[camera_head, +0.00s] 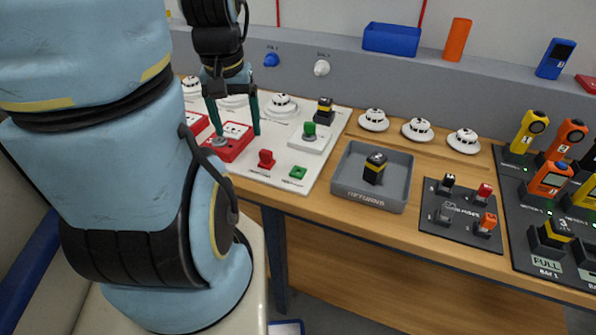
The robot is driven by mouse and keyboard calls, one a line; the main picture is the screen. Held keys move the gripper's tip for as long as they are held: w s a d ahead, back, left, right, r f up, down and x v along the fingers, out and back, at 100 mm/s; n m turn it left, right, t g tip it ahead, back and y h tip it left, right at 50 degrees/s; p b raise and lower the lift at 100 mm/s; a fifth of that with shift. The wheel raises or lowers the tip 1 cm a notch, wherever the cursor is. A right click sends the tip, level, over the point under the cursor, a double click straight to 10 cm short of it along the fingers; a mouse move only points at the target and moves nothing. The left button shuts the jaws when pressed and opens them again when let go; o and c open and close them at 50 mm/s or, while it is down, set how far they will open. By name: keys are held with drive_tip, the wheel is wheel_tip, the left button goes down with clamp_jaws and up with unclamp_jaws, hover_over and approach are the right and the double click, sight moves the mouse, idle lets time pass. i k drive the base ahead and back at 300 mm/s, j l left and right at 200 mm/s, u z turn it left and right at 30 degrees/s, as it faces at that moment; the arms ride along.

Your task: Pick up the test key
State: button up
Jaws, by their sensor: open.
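My gripper (236,134) is at the upper left, over the white panel (335,131). It points down with its two dark teal fingers wide apart and nothing visible between them. The fingertips straddle a red call-point box (232,143) with a white face and a small grey round piece (219,141) at its left. I cannot tell for sure which piece is the test key; the grey piece may be it. I cannot tell whether the fingers touch the box. My arm hides the panel's left part.
A grey tray (397,195) holds a black-and-yellow block (375,167). A dark fuse mat (434,220) lies right. A grey ledge (340,90) runs behind.

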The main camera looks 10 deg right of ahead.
sight(309, 128)
drive_tip(key=u, duration=1.05)
drive_tip(key=k+l+u, duration=0.3)
drive_tip(key=k+l, duration=0.15)
drive_tip(key=k+l+u, duration=0.35)
drive_tip(key=k+l, duration=0.35)
drive_tip(key=l, duration=0.05)
